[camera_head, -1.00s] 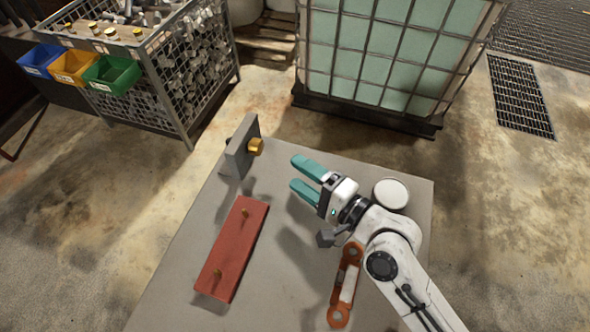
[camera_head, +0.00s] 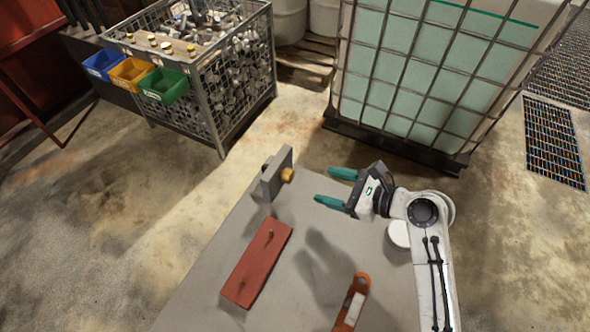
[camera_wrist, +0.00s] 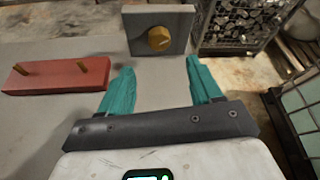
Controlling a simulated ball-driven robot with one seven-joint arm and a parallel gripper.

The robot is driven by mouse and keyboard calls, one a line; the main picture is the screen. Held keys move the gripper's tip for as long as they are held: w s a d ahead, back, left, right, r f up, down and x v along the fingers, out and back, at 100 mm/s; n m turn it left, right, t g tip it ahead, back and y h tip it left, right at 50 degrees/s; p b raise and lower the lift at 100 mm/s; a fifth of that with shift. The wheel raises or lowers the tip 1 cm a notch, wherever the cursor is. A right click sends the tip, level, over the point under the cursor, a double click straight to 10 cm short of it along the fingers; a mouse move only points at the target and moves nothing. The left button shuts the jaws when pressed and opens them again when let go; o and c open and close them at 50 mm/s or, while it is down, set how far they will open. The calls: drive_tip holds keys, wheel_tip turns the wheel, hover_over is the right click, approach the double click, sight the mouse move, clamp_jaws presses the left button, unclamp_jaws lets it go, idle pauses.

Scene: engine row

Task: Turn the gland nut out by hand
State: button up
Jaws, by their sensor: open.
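The brass gland nut (camera_head: 287,175) sits on the right face of an upright grey plate (camera_head: 272,176) at the far end of the table. In the wrist view the nut (camera_wrist: 159,38) is a hexagon on the plate (camera_wrist: 180,22), ahead of my fingers and between their lines. My gripper (camera_head: 332,187) is open and empty, with teal fingers pointing left toward the nut. A clear gap lies between the fingertips and the nut. In the wrist view my gripper (camera_wrist: 161,75) shows both fingers well apart.
A red block (camera_head: 256,262) with two brass pegs lies on the grey table (camera_head: 215,262). An orange-ended tool (camera_head: 351,300) and a white round object (camera_head: 398,233) lie nearer my arm. A wire crate (camera_head: 240,85) and a caged tank (camera_head: 420,85) stand beyond the table.

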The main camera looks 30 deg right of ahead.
sight(292, 177)
drive_tip(key=x, duration=1)
drive_tip(key=shift+w+a+f, duration=0.1)
drive_tip(key=shift+w+a, duration=0.1)
drive_tip(key=shift+w, duration=0.05)
drive_tip(key=shift+p, duration=0.3)
drive_tip(key=c, duration=1)
